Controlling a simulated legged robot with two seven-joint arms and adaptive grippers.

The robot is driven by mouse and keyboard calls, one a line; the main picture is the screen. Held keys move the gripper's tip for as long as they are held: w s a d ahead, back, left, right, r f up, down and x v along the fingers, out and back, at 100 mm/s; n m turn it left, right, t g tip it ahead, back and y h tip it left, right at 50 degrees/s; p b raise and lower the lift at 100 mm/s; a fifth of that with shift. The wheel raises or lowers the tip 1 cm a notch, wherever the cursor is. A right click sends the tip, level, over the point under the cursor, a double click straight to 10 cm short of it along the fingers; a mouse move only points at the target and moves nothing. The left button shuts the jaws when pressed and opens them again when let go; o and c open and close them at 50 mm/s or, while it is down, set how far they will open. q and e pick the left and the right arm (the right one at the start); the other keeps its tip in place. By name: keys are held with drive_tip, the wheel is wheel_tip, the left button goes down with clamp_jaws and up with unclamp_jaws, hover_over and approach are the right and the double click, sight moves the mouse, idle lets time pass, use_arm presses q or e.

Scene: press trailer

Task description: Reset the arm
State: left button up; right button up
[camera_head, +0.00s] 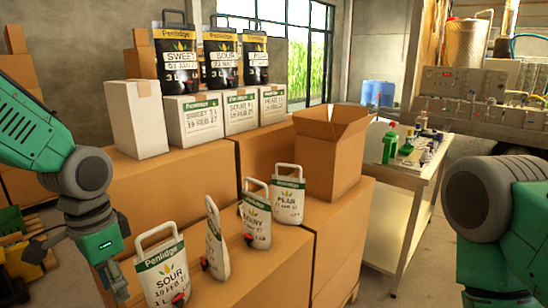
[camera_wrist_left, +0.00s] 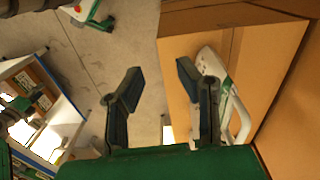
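My left gripper (camera_wrist_left: 157,82) is open, with two dark fingers apart and nothing between them in the left wrist view. A white pouch (camera_wrist_left: 213,66) lies just beyond the right finger in the wrist view. My right arm (camera_head: 488,215) shows at the right edge of the head view, but its gripper is not seen.
White pouches labelled Sour (camera_head: 164,276), Pear (camera_head: 288,205) and others stand on large cardboard boxes (camera_head: 340,245). An open carton (camera_head: 333,160) stands behind them. White boxes (camera_head: 193,122) carry black pouches (camera_head: 177,65). A cluttered side table (camera_head: 397,176) stands at right.

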use_arm(q)
drive_tip(key=s+f+n+h+b, duration=0.15)
drive_tip(key=s+f, duration=0.25)
drive_tip(key=f, duration=0.8)
drive_tip(key=s+f+n+y+b, duration=0.1)
drive_tip(key=s+f+n+b, duration=0.2)
drive_tip(key=f, duration=0.9)
drive_tip(key=s+a+f+n+b, duration=0.2)
drive_tip(key=s+f+b, duration=0.2)
drive_tip(key=s+f, duration=1)
drive_tip(key=shift+s+f+t+y, duration=0.4)
drive_tip(key=shift+s+y, duration=0.05)
drive_tip(key=shift+s, duration=0.35)
drive_tip(key=shift+a, duration=0.15)
drive_tip(key=shift+w+d, duration=0.15)
drive_tip(key=shift+d, duration=0.15)
